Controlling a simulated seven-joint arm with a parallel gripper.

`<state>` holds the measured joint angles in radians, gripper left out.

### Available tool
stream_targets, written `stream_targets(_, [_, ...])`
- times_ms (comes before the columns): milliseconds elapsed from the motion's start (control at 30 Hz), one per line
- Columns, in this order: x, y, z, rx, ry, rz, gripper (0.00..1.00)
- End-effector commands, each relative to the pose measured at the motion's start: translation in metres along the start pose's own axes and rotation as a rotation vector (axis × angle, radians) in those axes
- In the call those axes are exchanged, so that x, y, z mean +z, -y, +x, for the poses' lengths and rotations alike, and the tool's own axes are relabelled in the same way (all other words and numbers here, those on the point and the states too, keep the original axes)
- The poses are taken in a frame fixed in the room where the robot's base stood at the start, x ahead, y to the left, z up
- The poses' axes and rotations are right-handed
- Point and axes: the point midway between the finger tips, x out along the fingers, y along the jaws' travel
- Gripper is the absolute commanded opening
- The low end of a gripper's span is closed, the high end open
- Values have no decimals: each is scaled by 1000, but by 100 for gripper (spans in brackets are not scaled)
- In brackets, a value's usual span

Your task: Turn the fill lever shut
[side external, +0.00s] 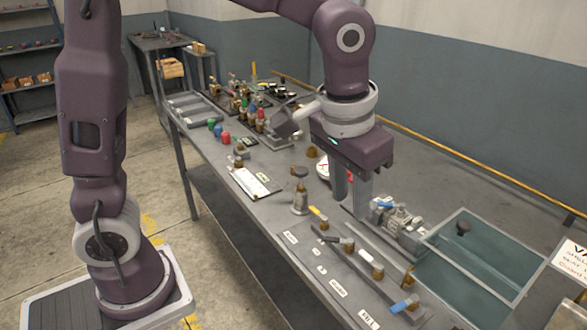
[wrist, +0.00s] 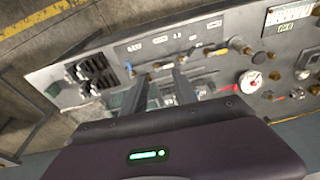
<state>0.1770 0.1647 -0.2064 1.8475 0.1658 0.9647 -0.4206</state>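A row of small levers on brass-coloured bodies stands along the front of the bench, with white tags before it. The tag text is too small to tell for certain which is the fill lever. My gripper (side external: 351,207) points down above the bench, behind the row. In the wrist view its fingers (wrist: 159,82) are apart with nothing between them. It touches no lever.
A grey valve block (side external: 398,222) with a blue handle is close to the right of my fingers. A glass tank (side external: 470,258) stands right of it.

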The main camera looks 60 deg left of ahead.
Motion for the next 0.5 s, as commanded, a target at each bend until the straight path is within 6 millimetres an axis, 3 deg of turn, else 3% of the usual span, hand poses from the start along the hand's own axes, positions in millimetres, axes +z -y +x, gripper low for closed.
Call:
stream_targets(200, [32, 33, -32, -8, -65, -10, 34])
stream_targets(500, [59, 52, -47, -8, -109, -16, 34])
